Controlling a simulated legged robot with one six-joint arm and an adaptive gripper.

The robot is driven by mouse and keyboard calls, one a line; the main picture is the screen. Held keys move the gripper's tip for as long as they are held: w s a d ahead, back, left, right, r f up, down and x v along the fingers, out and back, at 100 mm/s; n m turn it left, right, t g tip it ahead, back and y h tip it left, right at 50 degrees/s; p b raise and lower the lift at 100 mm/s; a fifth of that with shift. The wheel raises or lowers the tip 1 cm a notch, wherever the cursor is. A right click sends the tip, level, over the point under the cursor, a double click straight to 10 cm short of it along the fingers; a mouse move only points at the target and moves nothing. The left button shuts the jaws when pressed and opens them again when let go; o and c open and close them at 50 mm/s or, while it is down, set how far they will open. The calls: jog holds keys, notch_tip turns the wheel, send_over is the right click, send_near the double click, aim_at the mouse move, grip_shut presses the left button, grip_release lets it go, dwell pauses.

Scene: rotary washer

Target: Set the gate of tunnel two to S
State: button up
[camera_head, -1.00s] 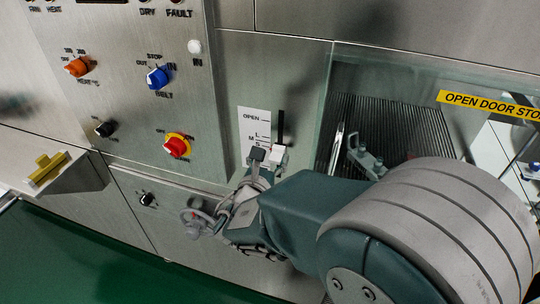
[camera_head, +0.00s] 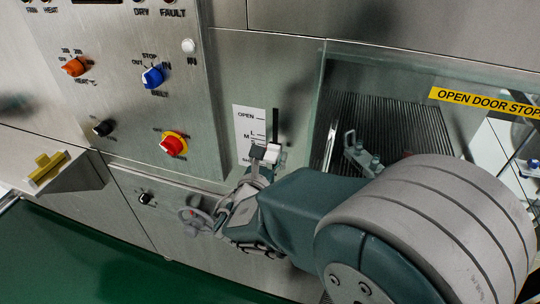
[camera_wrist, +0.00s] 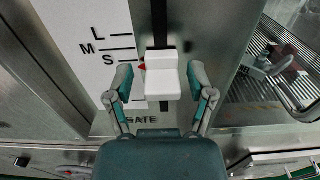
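The gate's white slider knob (camera_wrist: 162,78) sits low in a dark vertical slot, with a small red pointer (camera_wrist: 142,67) on its left side. The white scale plate (camera_wrist: 75,20) reads L, M and S downward; the pointer stands just below the S line. My gripper (camera_wrist: 162,88) is open around the knob, one finger on each side, with a narrow gap at both sides. In the head view my gripper (camera_head: 264,156) is at the knob (camera_head: 273,149), and the plate (camera_head: 245,125) shows OPEN at its top.
Right of the slot is a glass-fronted opening (camera_head: 390,130) with a metal fixture (camera_head: 362,152) inside. Left is a control panel with an orange knob (camera_head: 75,67), a blue knob (camera_head: 153,76) and a red-yellow knob (camera_head: 173,144). A green belt (camera_head: 80,255) lies lower left.

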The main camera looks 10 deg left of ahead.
dwell(0.3)
jog(key=s+a, duration=0.1)
jog(key=s, duration=1.1)
jog(key=w, duration=0.8)
jog(key=w+d, duration=0.1)
jog(key=w, duration=0.3)
jog(key=shift+f, duration=0.2)
